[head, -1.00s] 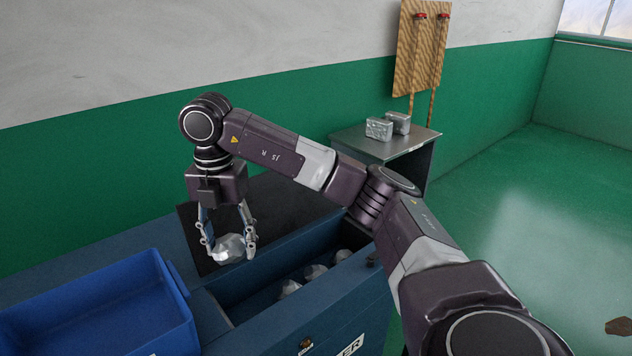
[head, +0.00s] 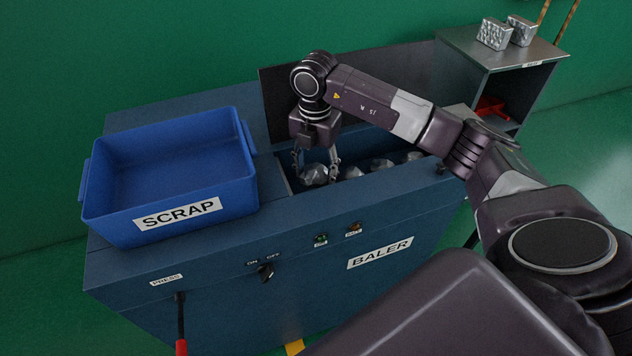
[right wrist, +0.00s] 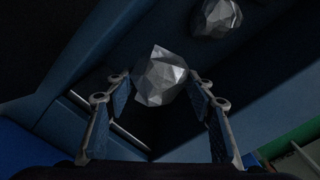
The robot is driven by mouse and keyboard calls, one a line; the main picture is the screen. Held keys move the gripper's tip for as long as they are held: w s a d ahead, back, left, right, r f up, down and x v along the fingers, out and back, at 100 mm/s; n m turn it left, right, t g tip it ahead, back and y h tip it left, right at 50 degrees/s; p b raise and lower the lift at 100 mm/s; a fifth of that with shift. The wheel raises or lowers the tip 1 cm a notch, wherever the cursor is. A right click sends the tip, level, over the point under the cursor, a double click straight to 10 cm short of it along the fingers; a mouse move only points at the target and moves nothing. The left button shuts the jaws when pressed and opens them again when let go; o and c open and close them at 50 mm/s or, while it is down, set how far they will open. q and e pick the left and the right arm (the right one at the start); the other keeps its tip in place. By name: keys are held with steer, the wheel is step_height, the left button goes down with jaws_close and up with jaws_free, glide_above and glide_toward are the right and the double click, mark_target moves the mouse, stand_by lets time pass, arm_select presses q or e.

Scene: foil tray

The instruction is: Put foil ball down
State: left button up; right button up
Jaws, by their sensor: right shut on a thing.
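A crumpled silver foil ball (head: 314,174) is between the fingers of my right gripper (head: 316,172), which is shut on it. In the head view it hangs at the left end of the baler's open chamber (head: 290,187). The right wrist view shows the same ball (right wrist: 160,78) at the fingertips, with the dark chamber beyond it. Other foil balls (head: 381,164) lie in the chamber to the right, and one (right wrist: 215,17) shows in the right wrist view. Whether the held ball touches the chamber floor is hard to tell. My left gripper is not in view.
An empty blue bin (head: 170,205) marked SCRAP stands on the baler top at left. The baler (head: 330,285) has a switch and a press lever (head: 180,320) in front. A raised dark lid (head: 350,85) stands behind the chamber. A side table (head: 500,48) holds two foil blocks.

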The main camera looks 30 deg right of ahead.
steer(key=shift+f, duration=0.75)
step_height(320, 180, down, 3)
steer(key=shift+f+p, duration=0.2)
steer(key=shift+p, duration=0.15)
steer(key=shift+f, duration=0.1)
steer(key=shift+f, duration=0.1)
steer(key=shift+f, duration=0.15)
steer(key=o, duration=1.3)
steer(key=shift+c, duration=0.2)
